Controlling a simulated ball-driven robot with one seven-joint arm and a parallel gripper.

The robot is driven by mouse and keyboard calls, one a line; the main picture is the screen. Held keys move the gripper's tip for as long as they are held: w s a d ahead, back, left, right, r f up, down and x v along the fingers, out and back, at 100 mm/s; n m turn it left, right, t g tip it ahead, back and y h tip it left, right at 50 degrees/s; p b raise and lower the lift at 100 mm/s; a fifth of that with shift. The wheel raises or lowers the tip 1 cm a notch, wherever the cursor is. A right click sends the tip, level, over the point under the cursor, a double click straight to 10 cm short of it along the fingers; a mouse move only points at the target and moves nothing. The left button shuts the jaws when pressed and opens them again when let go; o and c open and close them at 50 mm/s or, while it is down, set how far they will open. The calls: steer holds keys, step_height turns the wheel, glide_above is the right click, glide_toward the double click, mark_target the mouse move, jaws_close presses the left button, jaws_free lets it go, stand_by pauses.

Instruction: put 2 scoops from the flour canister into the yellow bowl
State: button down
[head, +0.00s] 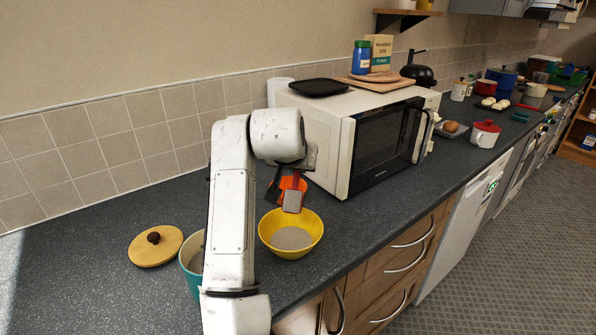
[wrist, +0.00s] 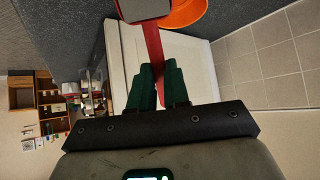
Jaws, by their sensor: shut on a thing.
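My gripper (head: 276,187) is shut on the handle of a red-orange scoop (head: 292,184); in the wrist view the red handle (wrist: 153,48) runs between the dark green fingers (wrist: 158,82). The scoop is above the yellow bowl (head: 266,236), apart from it, and a flat grey face (head: 292,201) shows on it. I cannot tell how much flour it holds. The bowl has a patch of greyish flour (head: 291,238) in its bottom. The teal canister (head: 190,277), open, stands left of the bowl, partly hidden by my arm; some pale contents show.
A round wooden lid (head: 150,256) with a dark knob lies left of the canister. A white microwave (head: 322,132) stands close behind the bowl, with a black tray (head: 318,87) on top. The counter's front edge is just before the bowl. The left counter is clear.

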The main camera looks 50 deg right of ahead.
steer(key=shift+s+a+r+t+h+b, duration=0.2)
steer(key=shift+s+a+t+h+b, duration=0.2)
steer(key=shift+a+h+b, duration=0.75)
steer(key=shift+s+a+r+t+h+b, duration=0.35)
steer(key=shift+h+b, duration=0.25)
steer(key=shift+b, duration=1.1)
steer(key=shift+s+a+r+t+h+b, duration=0.1)
steer(key=shift+s+a+t+h+b, duration=0.15)
steer(key=shift+a+t+h+b, duration=0.8)
steer(key=shift+d+g+b, duration=0.3)
steer(key=shift+g+b, duration=0.1)
steer(key=shift+g, duration=0.2)
